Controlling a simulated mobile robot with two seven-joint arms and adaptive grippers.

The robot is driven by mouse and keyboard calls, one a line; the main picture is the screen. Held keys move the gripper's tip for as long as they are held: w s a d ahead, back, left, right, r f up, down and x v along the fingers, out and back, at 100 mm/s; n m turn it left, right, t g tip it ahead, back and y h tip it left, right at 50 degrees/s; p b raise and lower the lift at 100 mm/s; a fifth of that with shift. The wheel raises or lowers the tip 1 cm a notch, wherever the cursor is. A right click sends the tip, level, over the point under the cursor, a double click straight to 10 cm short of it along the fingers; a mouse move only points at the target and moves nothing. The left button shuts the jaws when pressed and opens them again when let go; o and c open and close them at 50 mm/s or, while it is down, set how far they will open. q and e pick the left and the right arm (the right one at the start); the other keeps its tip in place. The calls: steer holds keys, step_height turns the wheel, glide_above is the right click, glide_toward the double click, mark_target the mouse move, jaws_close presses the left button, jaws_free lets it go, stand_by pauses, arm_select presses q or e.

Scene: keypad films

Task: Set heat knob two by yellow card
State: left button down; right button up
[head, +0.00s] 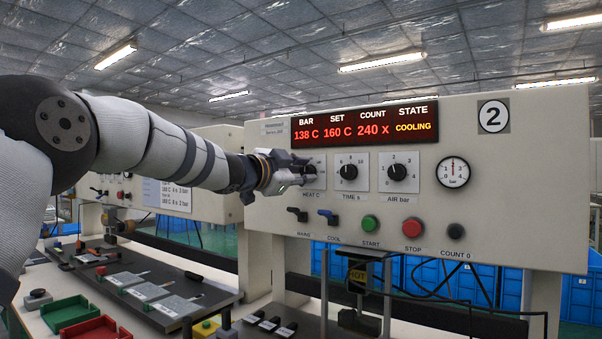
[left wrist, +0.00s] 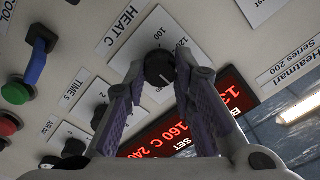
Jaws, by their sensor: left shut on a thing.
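The heat knob (left wrist: 160,66) is a black round knob on a white "HEAT C" scale plate, seen in the left wrist view. My left gripper (left wrist: 160,82) is shut on it, with one finger on each side. In the head view my left gripper (head: 308,175) covers most of the knob and its plate (head: 316,162). The red display (head: 364,123) on station 2 reads bar 138 C, set 160 C, count 240 x, state cooling. I cannot make out a yellow card in either view. My right gripper is not in view.
The time knob (head: 351,172) and air knob (head: 397,172) sit close right of the heat knob. Below are two levers, a green start button (head: 370,223) and a red stop button (head: 412,228). A white printed card (head: 167,195) hangs on the neighbouring panel.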

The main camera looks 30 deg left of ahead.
arm_select(q)
steer(key=shift+r, duration=0.15)
steer(key=c, duration=1.3)
jaws_free()
steer(key=shift+c, duration=0.2)
steer(key=s+a, duration=0.1)
steer(key=s, duration=1.1)
steer(key=shift+a, duration=0.3)
steer(key=shift+w, duration=0.1)
